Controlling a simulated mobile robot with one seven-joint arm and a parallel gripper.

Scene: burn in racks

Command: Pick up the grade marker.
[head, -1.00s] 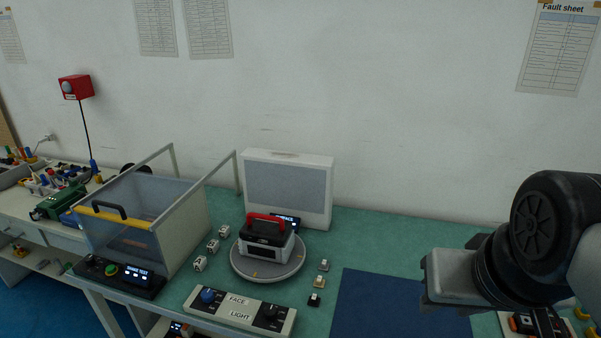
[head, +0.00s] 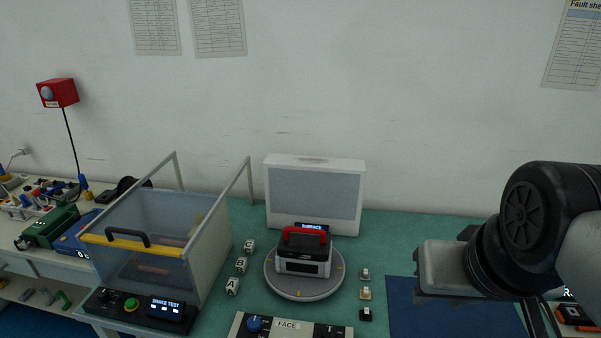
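Three white lettered cubes stand in a row left of the turntable; the middle one reads B (head: 241,265), the front one looks like A (head: 232,286), and the back one (head: 249,246) is too small to read. Three small blocks with pale tops, grey (head: 365,274), tan (head: 365,293) and black (head: 366,314), sit right of the turntable. I cannot tell for sure which of these is the grade marker. My gripper (head: 440,272) is at the right, above the blue mat and apart from all of them. Its fingers are not clear enough to judge the opening.
A device with a red handle (head: 305,257) rests on the round turntable (head: 305,292). A clear-walled shake-test box (head: 160,235) stands left, a white panel (head: 315,195) behind, a FACE control box (head: 290,328) in front. The blue mat (head: 450,312) is largely bare.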

